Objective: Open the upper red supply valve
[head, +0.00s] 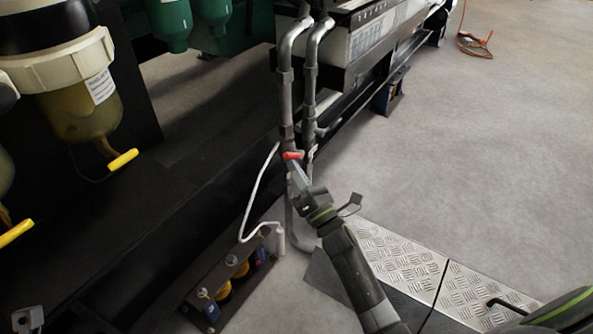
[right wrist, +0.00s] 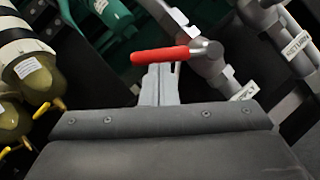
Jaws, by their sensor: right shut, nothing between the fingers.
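The red valve handle (head: 292,155) sits on a grey vertical pipe (head: 286,105) in the head view. In the right wrist view the red handle (right wrist: 160,55) lies nearly level, its pivot at the right end on the pipe fitting (right wrist: 207,50). My right gripper (head: 294,168) is shut and empty, its fingertips just at the handle. In the right wrist view my fingers (right wrist: 160,78) point at the handle's underside near its middle; whether they touch it I cannot tell. My left gripper is not in view.
A second grey pipe (head: 310,95) runs beside the first; its label (right wrist: 297,45) shows in the right wrist view. Yellow-handled filter bowls (head: 85,112) hang at the left. A low bracket (head: 225,275) stands below. The floor (head: 480,150) at right is mostly clear.

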